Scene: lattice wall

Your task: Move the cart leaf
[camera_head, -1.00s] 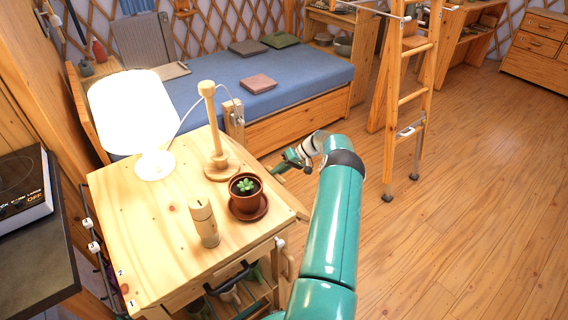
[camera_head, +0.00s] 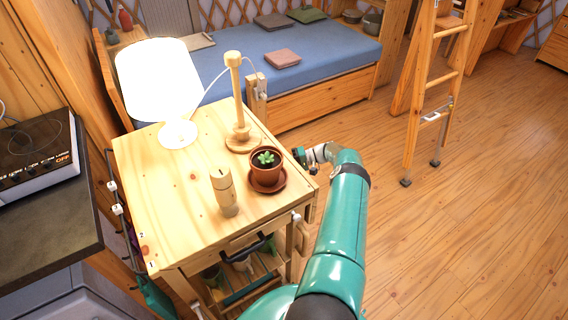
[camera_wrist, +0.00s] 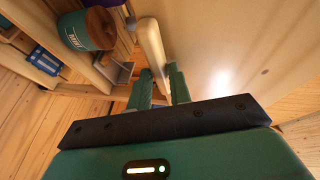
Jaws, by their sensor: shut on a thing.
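The wooden cart (camera_head: 185,225) stands left of my arm. Its leaf is hard to make out in the head view, on the right side behind my arm. My gripper (camera_head: 304,158) is low beside the cart's right edge, its fingers largely hidden there. In the wrist view, my gripper (camera_wrist: 160,85) is shut on a pale wooden bar (camera_wrist: 151,45) held between the two green fingers. A broad wooden panel (camera_wrist: 235,50), perhaps the leaf, fills the right of that view beside the bar; I cannot tell how they join.
On the cart top stand a white lamp (camera_head: 160,80), a wooden stand (camera_head: 237,110), a wooden cylinder (camera_head: 223,190) and a potted plant (camera_head: 266,163). A hob (camera_head: 38,150) is left, a blue bed (camera_head: 300,60) behind, a ladder (camera_head: 436,90) right. The right floor is clear.

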